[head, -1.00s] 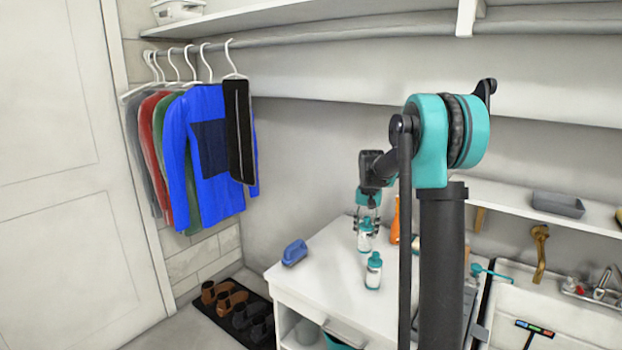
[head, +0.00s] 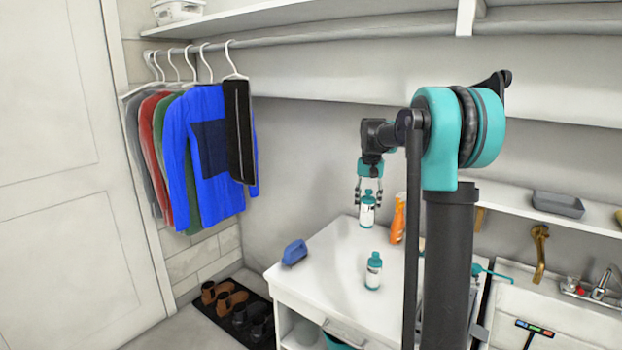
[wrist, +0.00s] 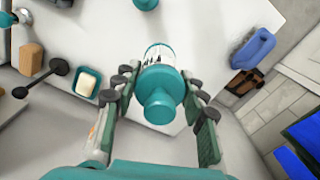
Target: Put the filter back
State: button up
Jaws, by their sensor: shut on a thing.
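My gripper (head: 368,192) is shut on a white bottle with a teal cap (head: 367,212), gripping it near the top and holding it upright above the white counter (head: 325,265). In the wrist view, the bottle (wrist: 162,88) is between the two fingers, seen from its cap end. A second, similar bottle (head: 373,271) stands on the counter, nearer the front. I see nothing that I can clearly make out as a filter.
A blue brush (head: 294,252) lies at the counter's left edge. An orange spray bottle (head: 398,218) stands right of the held bottle. A sink (head: 560,315) is at the right. Hanging clothes (head: 210,150) are at the left. The counter's middle is mostly clear.

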aim_at(369, 190)
notch_tip(369, 190, down, 10)
jog(key=f, duration=0.1)
jog(key=shift+s+r, duration=0.15)
jog(key=shift+r, duration=6.9)
notch_tip(369, 190, down, 14)
jog(key=r, duration=0.1)
notch_tip(369, 190, up, 13)
jog(key=shift+r, duration=0.1)
notch_tip(369, 190, down, 14)
jog(key=r, duration=0.1)
jog(key=s+a+r+n, duration=0.5)
jog(key=s+a+r, duration=0.1)
jog(key=s+r, duration=0.45)
jog(key=f, duration=1.8)
jog(key=shift+w+a+f, duration=0.1)
jog(key=shift+a+f, duration=0.1)
jog(key=shift+f, duration=0.2)
